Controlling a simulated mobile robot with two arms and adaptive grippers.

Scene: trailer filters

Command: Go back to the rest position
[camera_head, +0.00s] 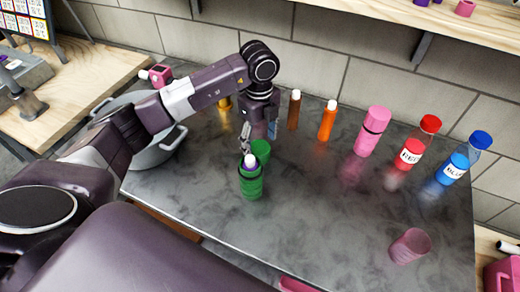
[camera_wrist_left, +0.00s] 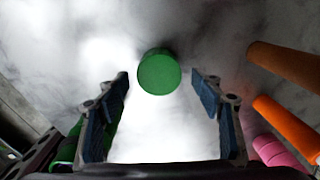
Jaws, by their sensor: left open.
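My left gripper (camera_head: 258,135) is open and empty, pointing down over the grey counter (camera_head: 330,215). The lid (camera_head: 261,149) sits just behind a green bottle (camera_head: 251,182), which stands upright with a white and purple top. The bottle's green side also shows in the left wrist view (camera_wrist_left: 70,148), partly hidden behind a finger. My right gripper is not in view.
Brown (camera_head: 294,110), orange (camera_head: 327,121) and pink (camera_head: 372,132) bottles stand to the right, then red-capped (camera_head: 412,150) and blue-capped (camera_head: 455,165) ones. A pink cup (camera_head: 409,246) is near the front right. The counter's front middle is clear.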

